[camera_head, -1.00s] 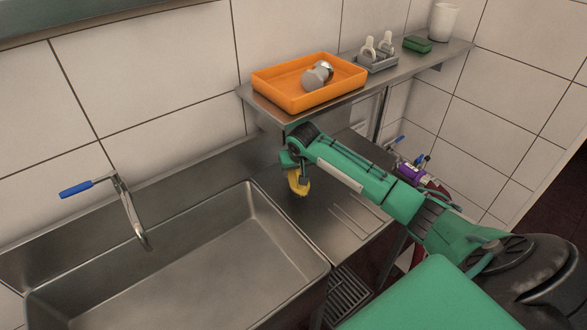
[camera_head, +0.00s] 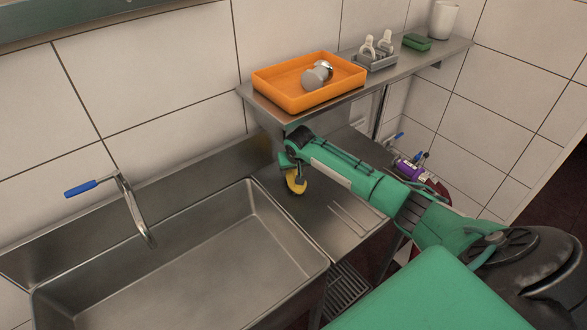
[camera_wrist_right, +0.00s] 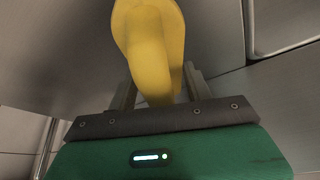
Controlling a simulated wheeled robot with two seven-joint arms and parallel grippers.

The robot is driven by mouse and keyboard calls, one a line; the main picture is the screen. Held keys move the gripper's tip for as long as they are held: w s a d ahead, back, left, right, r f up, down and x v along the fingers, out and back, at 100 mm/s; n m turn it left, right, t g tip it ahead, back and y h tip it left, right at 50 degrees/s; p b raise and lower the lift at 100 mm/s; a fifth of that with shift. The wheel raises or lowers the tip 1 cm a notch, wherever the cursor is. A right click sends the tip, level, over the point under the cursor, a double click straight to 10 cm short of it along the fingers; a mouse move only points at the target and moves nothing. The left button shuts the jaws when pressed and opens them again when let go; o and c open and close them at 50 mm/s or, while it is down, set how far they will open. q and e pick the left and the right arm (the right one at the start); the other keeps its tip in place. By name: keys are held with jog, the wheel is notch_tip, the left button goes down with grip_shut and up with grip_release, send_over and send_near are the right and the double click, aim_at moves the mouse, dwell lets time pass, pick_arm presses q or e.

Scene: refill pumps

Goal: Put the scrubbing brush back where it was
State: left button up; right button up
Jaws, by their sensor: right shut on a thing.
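The scrubbing brush (camera_head: 296,184) is yellow and shows at the end of my right arm, over the steel drainboard to the right of the sink. My right gripper (camera_head: 291,168) is shut on it. In the right wrist view the yellow brush (camera_wrist_right: 150,45) stands up between the two fingers of the gripper (camera_wrist_right: 155,85). Whether the brush touches the drainboard I cannot tell. My left gripper is in neither view.
A steel sink basin (camera_head: 190,270) with a blue-handled tap (camera_head: 132,208) lies to the left. A shelf (camera_head: 400,66) above the drainboard holds an orange tray (camera_head: 285,79), a grey holder (camera_head: 374,62), a green sponge (camera_head: 417,42) and a white cup (camera_head: 444,20).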

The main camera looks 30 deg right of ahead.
jog(key=o, duration=1)
jog(key=shift+c, duration=0.2)
jog(key=shift+s+r, duration=0.15)
jog(key=shift+r, duration=0.45)
jog(key=shift+s+a+r+b, duration=0.3)
jog(key=shift+s+r+b, duration=0.1)
jog(key=shift+s+r, duration=0.35)
jog(key=s+a, duration=0.1)
jog(key=s, duration=0.2)
jog(key=s+a+b, duration=0.1)
jog(key=s, duration=0.3)
jog(key=s+a+b, duration=0.1)
jog(key=s, duration=0.2)
jog(key=shift+s+a+r, duration=0.2)
jog(key=shift+s+a, duration=0.1)
jog(key=shift+f, duration=0.1)
